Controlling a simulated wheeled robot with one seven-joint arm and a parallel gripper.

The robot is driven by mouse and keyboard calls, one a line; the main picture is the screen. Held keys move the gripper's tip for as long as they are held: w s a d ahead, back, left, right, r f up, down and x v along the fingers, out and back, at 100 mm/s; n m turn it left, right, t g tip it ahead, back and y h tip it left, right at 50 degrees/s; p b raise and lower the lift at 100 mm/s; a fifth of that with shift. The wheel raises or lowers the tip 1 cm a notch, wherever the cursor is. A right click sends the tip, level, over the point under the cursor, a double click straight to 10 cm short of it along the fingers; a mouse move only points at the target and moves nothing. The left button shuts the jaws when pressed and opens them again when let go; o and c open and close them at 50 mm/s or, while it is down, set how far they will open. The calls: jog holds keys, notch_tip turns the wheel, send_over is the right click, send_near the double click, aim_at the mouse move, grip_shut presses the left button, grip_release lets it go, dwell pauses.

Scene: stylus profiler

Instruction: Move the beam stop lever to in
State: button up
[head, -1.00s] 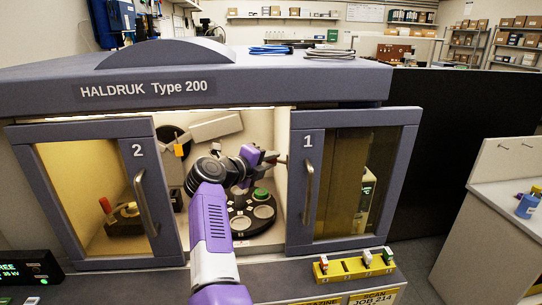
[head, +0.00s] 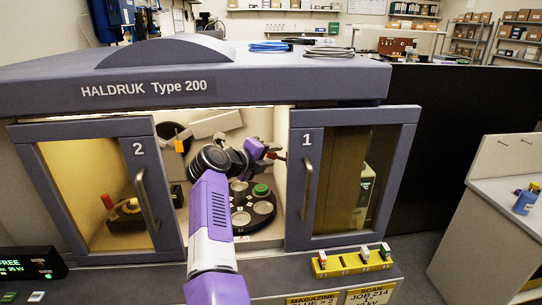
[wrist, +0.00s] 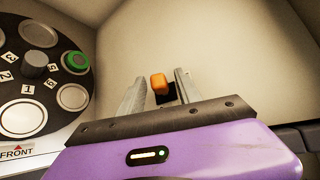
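An orange handle (wrist: 159,84) on a dark slot or base shows in the wrist view against the pale chamber wall. It looks like the beam stop lever; no label on it is readable. My gripper (wrist: 160,78) is open, with one finger on each side of the handle and gaps visible. Whether the handle is fully between the fingertips or just beyond them, I cannot tell. In the head view my gripper (head: 270,152) is inside the chamber, near the edge of door 1, and the handle is not clearly visible there.
A round numbered carousel (head: 262,212) with a green-ringed sample sits below my gripper. Door 1 (head: 298,180) stands close on the right, door 2 (head: 138,150) on the left. An orange tag (head: 181,142) hangs at the back. A yellow rack (head: 348,267) stands in front.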

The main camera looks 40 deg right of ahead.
jog(key=b+v, duration=0.2)
jog(key=v, duration=0.5)
jog(key=shift+a+r, duration=0.15)
jog(key=shift+a, duration=0.2)
jog(key=shift+s, duration=0.1)
dwell(0.3)
